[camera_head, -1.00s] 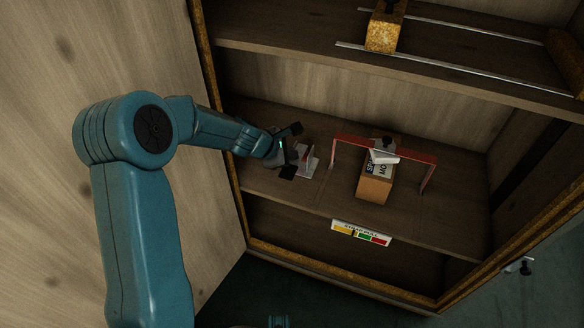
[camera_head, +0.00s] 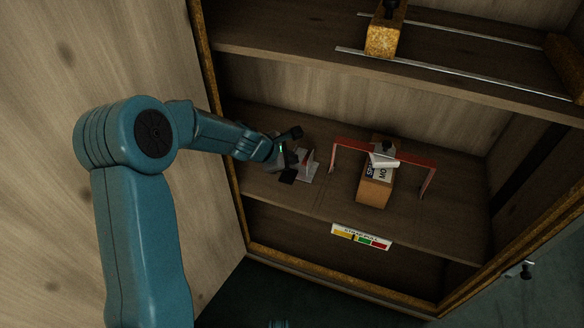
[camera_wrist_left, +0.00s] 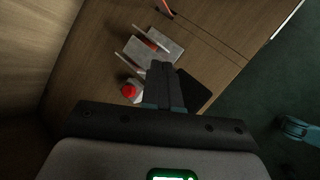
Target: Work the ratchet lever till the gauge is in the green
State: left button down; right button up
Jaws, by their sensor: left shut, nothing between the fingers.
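The ratchet unit (camera_head: 309,166) is a pale plate with upright fins and a red part, at the left of the middle shelf. In the left wrist view its plate (camera_wrist_left: 158,48) shows with a red knob (camera_wrist_left: 129,90) near my fingers. My left gripper (camera_head: 291,155) is beside the unit and partly covers it. In the wrist view my left gripper (camera_wrist_left: 164,75) is shut and empty, close to the knob; contact cannot be told. The gauge (camera_head: 361,237), a strip with yellow, green and red bands, is on the shelf's front edge. A dark mark stands near the yellow-green border.
A red frame (camera_head: 342,146) stands over a wooden block (camera_head: 373,191) with a printed label on the same shelf. Metal rails (camera_head: 460,75) and another block (camera_head: 383,38) are on the shelf above.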

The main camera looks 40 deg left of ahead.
aim_at(289, 172)
dwell(0.8)
pick_arm(q)
jog(key=shift+f+b, duration=0.45)
jog(key=shift+s+d+f+b, duration=0.1)
jog(key=shift+s+f+b, duration=0.05)
jog(key=shift+f+b, duration=0.85)
jog(key=shift+s+f+b, duration=0.1)
jog(key=shift+f+b, duration=0.75)
jog(key=shift+f, duration=0.1)
dwell(1.3)
dwell(0.3)
jog(key=shift+r+p, duration=2.15)
jog(key=shift+r, duration=0.15)
jog(key=shift+w, duration=0.1)
